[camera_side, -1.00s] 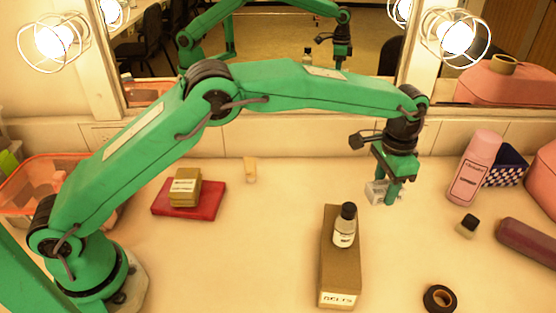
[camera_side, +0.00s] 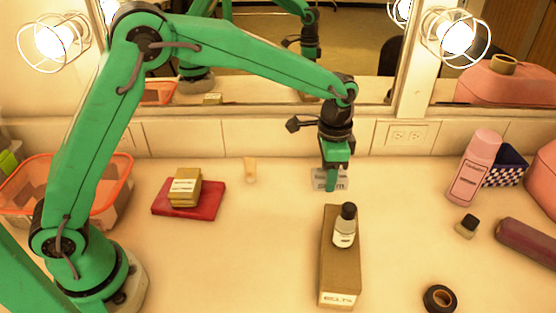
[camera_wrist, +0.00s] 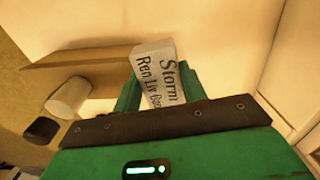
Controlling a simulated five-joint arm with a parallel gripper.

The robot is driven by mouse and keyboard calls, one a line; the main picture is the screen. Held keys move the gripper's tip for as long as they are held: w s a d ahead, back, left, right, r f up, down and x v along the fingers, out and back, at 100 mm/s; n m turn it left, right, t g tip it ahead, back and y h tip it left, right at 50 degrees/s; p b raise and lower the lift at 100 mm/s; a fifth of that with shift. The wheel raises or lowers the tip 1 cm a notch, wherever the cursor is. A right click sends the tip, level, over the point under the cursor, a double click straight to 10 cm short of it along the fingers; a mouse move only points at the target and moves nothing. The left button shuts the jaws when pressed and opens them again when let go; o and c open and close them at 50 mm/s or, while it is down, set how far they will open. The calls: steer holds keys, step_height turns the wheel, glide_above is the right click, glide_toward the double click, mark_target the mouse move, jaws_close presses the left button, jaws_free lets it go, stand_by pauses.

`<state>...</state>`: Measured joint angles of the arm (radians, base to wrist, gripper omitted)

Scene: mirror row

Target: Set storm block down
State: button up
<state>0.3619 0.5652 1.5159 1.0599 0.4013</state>
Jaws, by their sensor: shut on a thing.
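My gripper (camera_side: 331,180) is shut on the storm block (camera_side: 319,182), a small pale grey block with dark lettering. In the wrist view the block (camera_wrist: 162,78) sits between the green fingers of my gripper (camera_wrist: 158,90), and "Storm" and a second line of text can be read on it. In the side view the finger hides the middle of the block. The block is behind the far end of the long brown box. Whether its lower edge touches the counter, I cannot tell.
A long brown box (camera_side: 338,265) carries a small black-capped bottle (camera_side: 345,226). A tan block (camera_side: 185,187) lies on a red book (camera_side: 216,198) to the left. A pink can (camera_side: 474,168), dark tape roll (camera_side: 440,298) and orange basket (camera_side: 62,210) stand around. Counter left of the box is clear.

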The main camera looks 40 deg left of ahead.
steer(key=shift+s+a, duration=0.6)
steer(key=shift+a, duration=0.1)
glide_above(307, 185)
step_height(307, 185, down, 7)
steer(key=shift+a+f, duration=0.1)
steer(key=shift+f, duration=1.95)
steer(key=shift+f, duration=0.15)
steer(key=o, duration=1)
